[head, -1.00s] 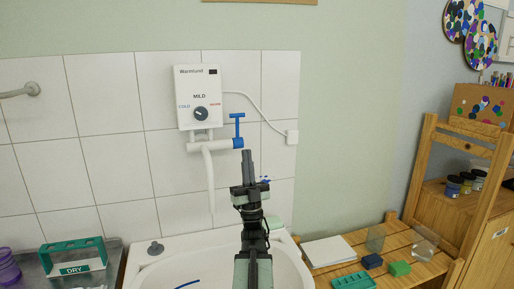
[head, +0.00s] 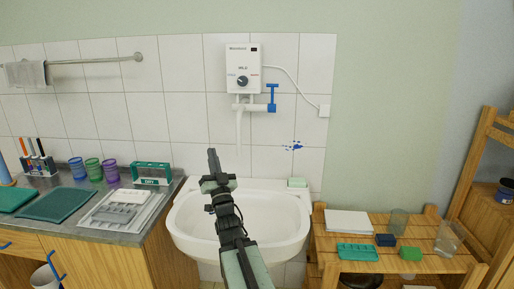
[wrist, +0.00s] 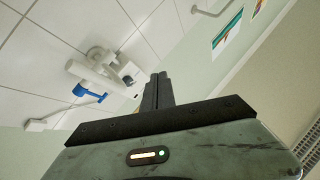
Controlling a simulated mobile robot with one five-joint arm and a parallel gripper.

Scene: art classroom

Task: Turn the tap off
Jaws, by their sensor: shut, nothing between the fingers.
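The tap is a white fitting with a spout (head: 239,128) under a white water heater (head: 243,68) on the tiled wall. Its blue T-shaped handle (head: 272,97) stands upright at the right end. In the wrist view the blue handle (wrist: 90,93) lies left of the fingers, beside the white pipe (wrist: 95,70). My gripper (head: 212,155) is shut and empty, pointing up in front of the sink, below and left of the tap and apart from it. In the wrist view the shut fingers (wrist: 157,92) are near the middle. No water stream can be made out.
A white sink (head: 285,222) is below the tap. A counter with trays and cups (head: 93,168) stands left; a wooden shelf (head: 345,262) with paper, glasses and small blocks stands right. A white cable runs to a wall box (head: 324,110). Space before the wall is open.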

